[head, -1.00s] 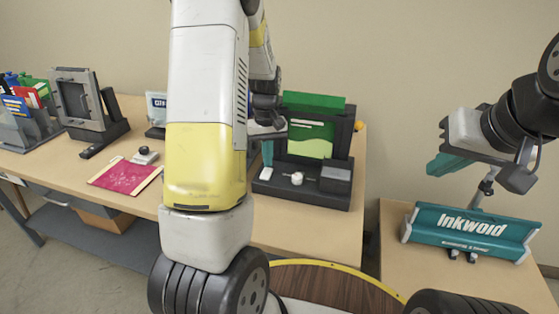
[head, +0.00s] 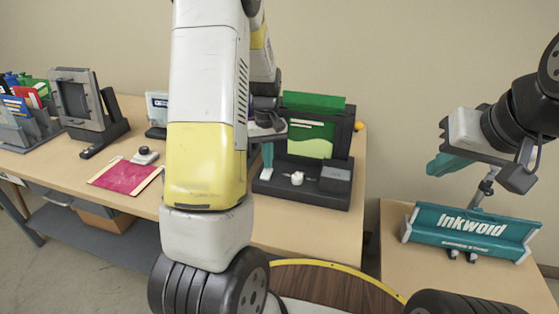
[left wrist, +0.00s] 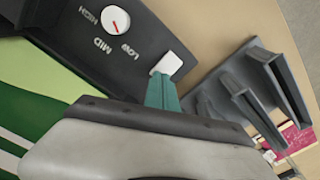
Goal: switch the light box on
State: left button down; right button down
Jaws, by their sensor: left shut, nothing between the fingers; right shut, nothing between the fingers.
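The light box (head: 330,168) is a dark unit with a green printed panel (head: 310,141), standing on the bench at centre. A round white knob (head: 297,178) is on its base. In the left wrist view its dial (left wrist: 115,18) is marked LOW, MID and HIGH, with a white square switch (left wrist: 168,65) beside it. My left gripper (head: 267,155) is shut and empty, its teal fingertips right at the switch; I cannot tell whether they press it. My arm hides part of the bench. My right gripper (head: 447,165) is shut and empty above the Inkwold sign.
The teal Inkwold sign (head: 472,231) stands on the right table. A pink sheet (head: 124,178), a grey press-like frame (head: 79,103) and a rack of colourful packets (head: 28,118) are on the left bench. A dark grey bracket (left wrist: 250,90) is close beside my left fingers.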

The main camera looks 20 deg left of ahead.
pick_arm(q)
jog(key=shift+f, duration=0.65)
jog(key=shift+r, duration=3.5)
jog(key=shift+r, duration=0.1)
jog(key=s+d+r+m+t+h, duration=0.1)
jog(key=s+d+r+m+t, duration=0.2)
jog(key=s+r, duration=0.4)
jog(key=s+d+r+m+t+h, duration=0.1)
jog(key=s+d+r+m+t, duration=0.2)
jog(key=s, duration=1.1)
jog(key=d+r, duration=0.3)
jog(key=r, duration=0.2)
jog(key=shift+s+d+r+m, duration=0.3)
jog(key=shift+s, duration=0.1)
jog(key=shift+w, duration=0.1)
